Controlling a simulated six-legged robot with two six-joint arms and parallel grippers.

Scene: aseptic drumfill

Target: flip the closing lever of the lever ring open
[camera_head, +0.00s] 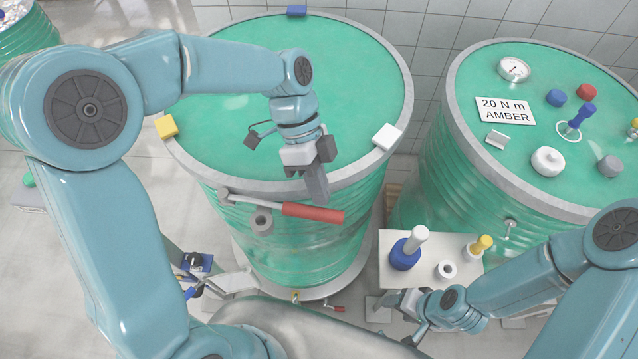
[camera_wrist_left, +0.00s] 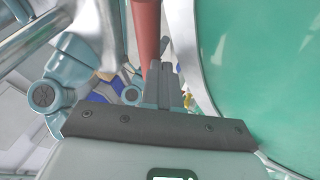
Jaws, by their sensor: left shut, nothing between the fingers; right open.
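The closing lever is a bar with a red handle (camera_head: 312,213). It lies along the near side of the middle green drum, just below the grey lever ring (camera_head: 360,178) around its rim. My left gripper (camera_head: 317,190) is shut and empty, its fingers pointing down at the rim right by the red handle. In the left wrist view the red handle (camera_wrist_left: 146,35) runs up beside my left fingertips (camera_wrist_left: 170,66). I cannot tell whether they touch it. My right gripper (camera_head: 408,328) is open, low in front of the small white table, partly hard to make out.
A white table (camera_head: 395,275) holds a blue-and-white tool (camera_head: 406,250), a yellow-topped piece (camera_head: 478,246) and a white ring (camera_head: 445,270). A second drum (camera_head: 520,170) at right carries a gauge, knobs and an amber label. Yellow, white and blue blocks sit on the middle drum's rim.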

